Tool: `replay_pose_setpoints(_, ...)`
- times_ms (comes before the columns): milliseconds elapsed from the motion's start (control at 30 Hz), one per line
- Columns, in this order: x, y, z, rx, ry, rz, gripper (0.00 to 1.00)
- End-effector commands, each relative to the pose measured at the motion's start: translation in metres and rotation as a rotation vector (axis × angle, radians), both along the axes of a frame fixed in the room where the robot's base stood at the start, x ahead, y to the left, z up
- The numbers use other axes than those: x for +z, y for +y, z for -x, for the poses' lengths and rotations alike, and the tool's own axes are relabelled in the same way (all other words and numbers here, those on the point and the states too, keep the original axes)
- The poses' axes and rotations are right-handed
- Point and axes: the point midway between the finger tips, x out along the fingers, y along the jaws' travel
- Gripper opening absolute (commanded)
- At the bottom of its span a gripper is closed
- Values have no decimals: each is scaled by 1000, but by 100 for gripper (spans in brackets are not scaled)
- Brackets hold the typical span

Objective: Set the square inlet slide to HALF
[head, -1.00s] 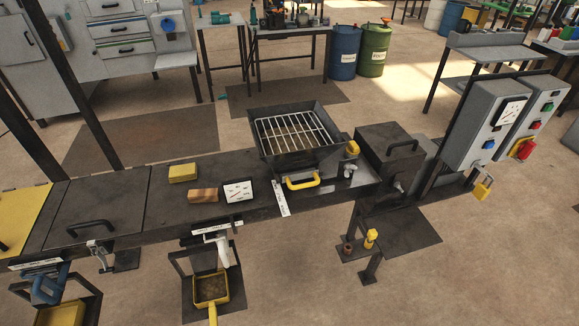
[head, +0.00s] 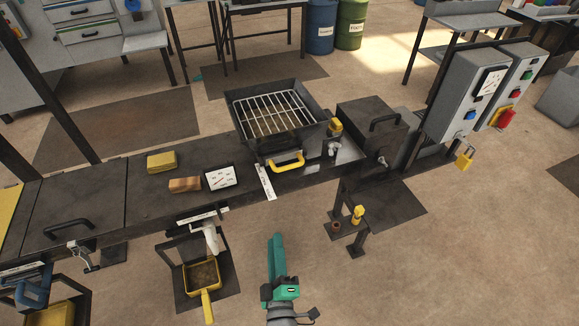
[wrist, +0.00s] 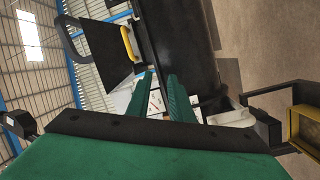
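The square hopper (head: 318,138) with a wire grid stands on the dark bench. A yellow handle (head: 287,161) sticks out at its front, apparently the inlet slide's; it also shows in the wrist view (wrist: 127,43). A white scale strip (head: 265,182) lies just left of the handle; its marks are too small to read, so I cannot tell the slide's setting. My green gripper (head: 275,240) is in front of the bench, below the handle and apart from it. In the wrist view, its two fingers (wrist: 160,82) stand apart with nothing between them.
A dial card (head: 220,177), an orange-brown block (head: 185,184) and a yellow block (head: 161,161) lie on the bench left of the hopper. A white handle (head: 211,238) hangs at the bench front above a yellow pan (head: 202,276).

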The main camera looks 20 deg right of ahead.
Motion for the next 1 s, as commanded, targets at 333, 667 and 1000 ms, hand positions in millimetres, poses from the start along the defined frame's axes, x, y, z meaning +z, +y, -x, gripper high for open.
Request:
replay_pose_setpoints(333, 58, -59, -85, -157, -21, 349, 20)
replay_pose_setpoints(667, 71, -74, -107, -187, -17, 406, 20)
replay_pose_setpoints(1000, 79, -92, -156, -186, -18, 403, 20)
